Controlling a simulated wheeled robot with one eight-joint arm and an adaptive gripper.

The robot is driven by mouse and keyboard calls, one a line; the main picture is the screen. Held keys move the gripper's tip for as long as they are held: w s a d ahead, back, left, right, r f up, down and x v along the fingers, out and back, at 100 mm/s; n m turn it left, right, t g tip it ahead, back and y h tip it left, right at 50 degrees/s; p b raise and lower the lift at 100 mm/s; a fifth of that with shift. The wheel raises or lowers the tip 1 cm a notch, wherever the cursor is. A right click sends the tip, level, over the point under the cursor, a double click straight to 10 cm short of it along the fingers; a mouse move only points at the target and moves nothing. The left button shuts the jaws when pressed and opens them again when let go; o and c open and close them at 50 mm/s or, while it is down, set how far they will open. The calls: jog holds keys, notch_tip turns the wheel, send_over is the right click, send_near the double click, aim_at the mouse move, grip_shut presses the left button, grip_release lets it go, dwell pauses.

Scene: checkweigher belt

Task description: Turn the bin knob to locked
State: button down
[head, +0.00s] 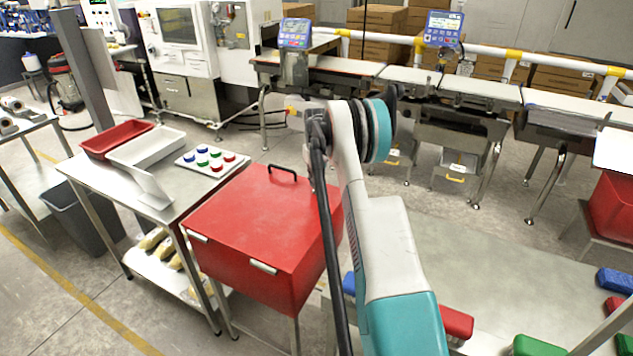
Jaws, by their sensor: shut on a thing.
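Under the checkweigher belt (347,66) there are grey bins, one at the middle (425,150) and one to its right (470,165), with yellow handles low on their fronts. I cannot make out a bin knob. My arm rises through the middle of the head view and reaches toward the left part of the belt stand, covering part of the bin area. My gripper's fingers do not show; they are hidden behind or beyond my arm's end.
A red lidded box (250,225) with a black handle stands left of my arm. Beside it is a steel table (185,185) with trays and coloured caps. At right, a steel table (540,270) holds coloured blocks. Floor shows between the tables and the belt.

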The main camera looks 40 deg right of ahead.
jog(key=m, duration=0.5)
jog(key=shift+m, duration=0.3)
jog(key=m, duration=0.5)
jog(key=shift+m, duration=0.3)
jog(key=c, duration=1.7)
grip_release()
notch_tip(320, 180, up, 12)
